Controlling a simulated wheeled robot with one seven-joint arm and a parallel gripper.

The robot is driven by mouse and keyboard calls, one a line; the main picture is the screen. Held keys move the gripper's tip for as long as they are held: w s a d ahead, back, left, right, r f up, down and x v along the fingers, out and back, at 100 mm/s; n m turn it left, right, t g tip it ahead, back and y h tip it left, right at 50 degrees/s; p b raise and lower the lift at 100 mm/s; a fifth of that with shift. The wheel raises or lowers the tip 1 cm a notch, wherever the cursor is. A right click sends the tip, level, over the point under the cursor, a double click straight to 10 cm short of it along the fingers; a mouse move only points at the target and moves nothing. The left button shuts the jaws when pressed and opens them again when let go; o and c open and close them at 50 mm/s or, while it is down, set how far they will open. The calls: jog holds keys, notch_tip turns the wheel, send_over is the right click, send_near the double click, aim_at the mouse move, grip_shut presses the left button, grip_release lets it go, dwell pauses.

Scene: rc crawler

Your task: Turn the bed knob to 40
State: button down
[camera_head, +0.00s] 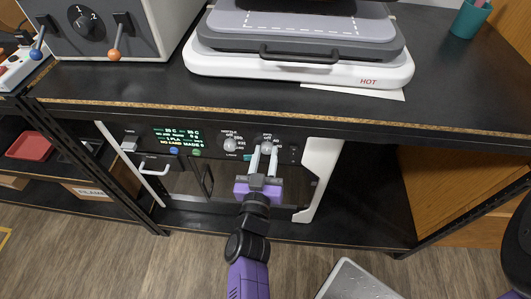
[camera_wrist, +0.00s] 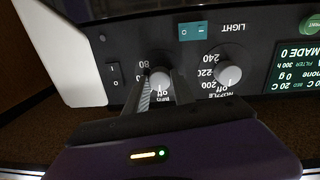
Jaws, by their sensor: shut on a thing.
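The bed knob (camera_wrist: 159,79) is a small light-grey dial on the dark control panel of the printer, which appears upside down in the wrist view. My gripper (camera_wrist: 160,90) has one finger on each side of it and is shut on it. An "80" and an "Off" mark show beside the dial; its exact pointer setting is hard to read. In the head view my gripper (camera_head: 264,150) reaches up to the panel, and its fingers hide most of the bed knob.
The nozzle knob (camera_wrist: 227,73) sits close beside, with a teal light switch (camera_wrist: 192,31) and a black rocker switch (camera_wrist: 114,75) nearby. The printer's display (camera_head: 180,137) is lit. The black tabletop (camera_head: 130,80) overhangs the panel, carrying a heat press (camera_head: 300,72).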

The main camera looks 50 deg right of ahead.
jog(key=m+p, duration=0.2)
jog(key=m, duration=0.1)
jog(key=shift+r+m, duration=0.2)
jog(key=shift+m, duration=0.1)
jog(key=shift+s+f+m+p, duration=0.1)
jog(key=shift+m+p, duration=0.65)
jog(key=shift+m, duration=1.25)
jog(key=c, duration=1.1)
grip_release()
jog(key=shift+o, duration=0.2)
jog(key=v, duration=0.8)
